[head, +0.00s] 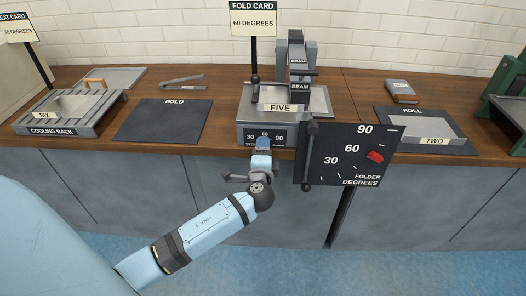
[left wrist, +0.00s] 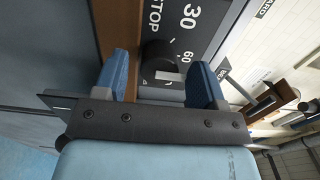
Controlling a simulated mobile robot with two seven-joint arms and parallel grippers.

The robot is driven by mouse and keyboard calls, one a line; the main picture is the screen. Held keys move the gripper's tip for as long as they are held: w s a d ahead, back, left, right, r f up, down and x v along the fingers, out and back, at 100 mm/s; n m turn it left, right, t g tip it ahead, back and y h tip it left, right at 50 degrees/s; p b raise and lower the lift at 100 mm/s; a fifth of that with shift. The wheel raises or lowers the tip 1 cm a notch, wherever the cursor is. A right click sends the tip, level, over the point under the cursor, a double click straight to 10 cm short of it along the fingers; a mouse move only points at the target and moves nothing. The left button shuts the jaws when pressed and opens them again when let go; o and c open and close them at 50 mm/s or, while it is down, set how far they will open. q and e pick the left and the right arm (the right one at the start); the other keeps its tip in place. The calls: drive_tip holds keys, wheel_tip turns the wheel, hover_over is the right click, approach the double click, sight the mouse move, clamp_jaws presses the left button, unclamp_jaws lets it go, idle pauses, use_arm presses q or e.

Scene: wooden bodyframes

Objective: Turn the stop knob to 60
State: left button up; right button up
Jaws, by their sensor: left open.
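The stop knob (left wrist: 158,58) is a dark round knob with a pale mark, on a black plate lettered STOP, 30 and 60 (left wrist: 190,25) in the left wrist view. I cannot tell which number it points at. My left gripper (left wrist: 160,64) is open, with one blue finger on each side of the knob; contact is not clear. In the head view my left gripper (head: 263,148) is at the front of the folder, just below the plate marked 30, 60, 90 (head: 265,135), and hides the knob. The fold card (head: 253,20) reads 60 degrees. My right gripper is not in view.
The folder degrees dial (head: 335,168) stands right of my gripper, with a red pointer (head: 375,156) and a dark lever (head: 310,155). The folder holds a sheet tagged FIVE (head: 277,107). A cooling rack (head: 52,130), fold mat (head: 163,120) and roll mat (head: 398,122) lie on the counter.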

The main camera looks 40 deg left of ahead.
use_arm(q)
drive_tip(key=v, duration=1.3)
drive_tip(key=shift+s, duration=0.35)
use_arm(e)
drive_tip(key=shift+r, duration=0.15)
use_arm(q)
drive_tip(key=shift+d+f, duration=0.1)
drive_tip(key=s+d+f+n+g+h, duration=0.4)
drive_tip(key=s+d+f+n+h, duration=0.6)
drive_tip(key=s+h, duration=0.35)
wheel_tip(320, 180, up, 16)
drive_tip(key=s+m+p, duration=0.1)
drive_tip(key=p, duration=2.2)
drive_tip(key=shift+a+y+p, duration=0.2)
drive_tip(key=shift+y+p, duration=0.15)
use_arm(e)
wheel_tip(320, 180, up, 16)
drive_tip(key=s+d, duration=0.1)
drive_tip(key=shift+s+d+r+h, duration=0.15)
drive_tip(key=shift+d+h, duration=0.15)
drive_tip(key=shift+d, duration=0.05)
use_arm(q)
drive_tip(key=shift+r, duration=0.15)
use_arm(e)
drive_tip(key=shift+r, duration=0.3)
